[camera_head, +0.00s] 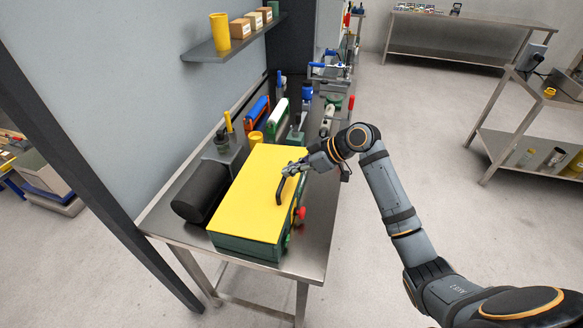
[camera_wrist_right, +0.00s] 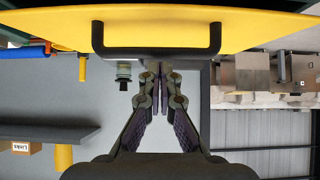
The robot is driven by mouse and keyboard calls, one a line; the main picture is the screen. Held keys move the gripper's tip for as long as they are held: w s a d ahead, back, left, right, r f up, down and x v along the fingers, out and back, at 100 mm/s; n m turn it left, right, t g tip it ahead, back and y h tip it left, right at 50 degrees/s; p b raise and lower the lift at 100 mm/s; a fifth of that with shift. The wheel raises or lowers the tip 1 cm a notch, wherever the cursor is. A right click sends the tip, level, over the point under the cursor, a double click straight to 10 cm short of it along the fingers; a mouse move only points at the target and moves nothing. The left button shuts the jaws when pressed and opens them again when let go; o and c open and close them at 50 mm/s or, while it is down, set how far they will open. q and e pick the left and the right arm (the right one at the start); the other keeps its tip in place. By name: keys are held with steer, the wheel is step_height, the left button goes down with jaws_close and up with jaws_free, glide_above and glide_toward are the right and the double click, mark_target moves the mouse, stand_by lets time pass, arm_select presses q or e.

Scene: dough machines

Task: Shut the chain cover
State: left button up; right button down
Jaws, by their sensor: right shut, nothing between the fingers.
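The chain cover (camera_head: 250,195) is a flat yellow lid over a green machine box (camera_head: 245,246) on the steel table. In the head view it lies level along the box top; I cannot make out any gap beneath it. A dark bar handle (camera_head: 280,189) stands on its right part. In the right wrist view the yellow cover (camera_wrist_right: 260,25) fills the top, with the black handle (camera_wrist_right: 157,50) across it. My right gripper (camera_head: 291,170) is at the handle's far end in the head view. Its fingertips (camera_wrist_right: 162,70) are shut and empty, close to the handle bar; contact is unclear. My left gripper is not in view.
A black cylinder (camera_head: 201,191) lies left of the box. A red knob (camera_head: 301,213) sticks out on its right side. Bottles and tools crowd the table behind. A wall shelf (camera_head: 235,40) holds a yellow cup and boxes.

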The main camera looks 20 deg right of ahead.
mark_target(295, 188)
steer(key=shift+f, duration=0.15)
steer(key=f, duration=0.1)
steer(key=d+f+b, duration=0.1)
steer(key=shift+s+f, duration=0.3)
steer(key=shift+f, duration=0.05)
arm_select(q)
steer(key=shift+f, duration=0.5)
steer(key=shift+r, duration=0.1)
arm_select(e)
steer(key=shift+a+r, duration=0.1)
steer(key=shift+r, duration=0.1)
